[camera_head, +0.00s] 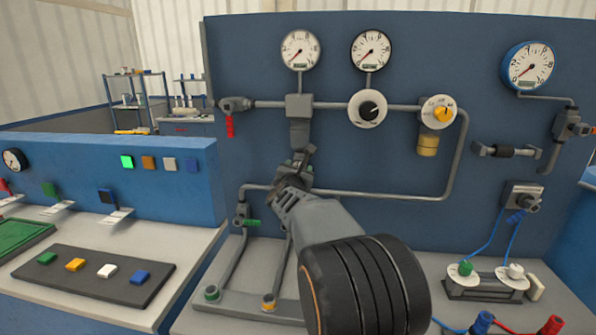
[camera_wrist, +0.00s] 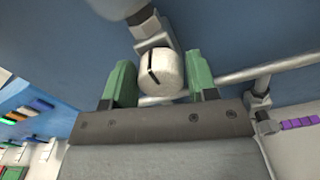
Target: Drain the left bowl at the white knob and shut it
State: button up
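The white knob (camera_wrist: 163,75) is round with a black line on its face, a little tilted from upright. In the wrist view it lies between the two green fingers of my gripper (camera_wrist: 161,84). In the head view my gripper (camera_head: 298,166) is below the grey block under the left gauge and hides the knob. A grey part (camera_head: 300,133), perhaps the left bowl, hangs under that block. A grey rounded part (camera_wrist: 117,6) is at the top of the wrist view.
A regulator with a black knob (camera_head: 369,109) and a yellow-knobbed unit with an amber bowl (camera_head: 428,145) are to the right. A red-handled valve (camera_head: 230,124) is at the left. A pipe (camera_head: 385,196) runs just right of my gripper.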

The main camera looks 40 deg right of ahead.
jog(key=c, duration=0.6)
jog(key=shift+f+b, duration=0.15)
jog(key=shift+b, duration=0.3)
jog(key=m+b, duration=0.2)
jog(key=b, duration=0.1)
jog(key=shift+f, duration=0.2)
jog(key=m+b, duration=0.3)
jog(key=b, duration=0.2)
jog(key=shift+m, duration=0.3)
jog(key=m+b, duration=0.6)
jog(key=shift+s+d, duration=0.1)
jog(key=m+b, duration=0.4)
jog(key=m, duration=0.2)
jog(key=shift+b, duration=0.4)
jog(key=shift+m, duration=0.3)
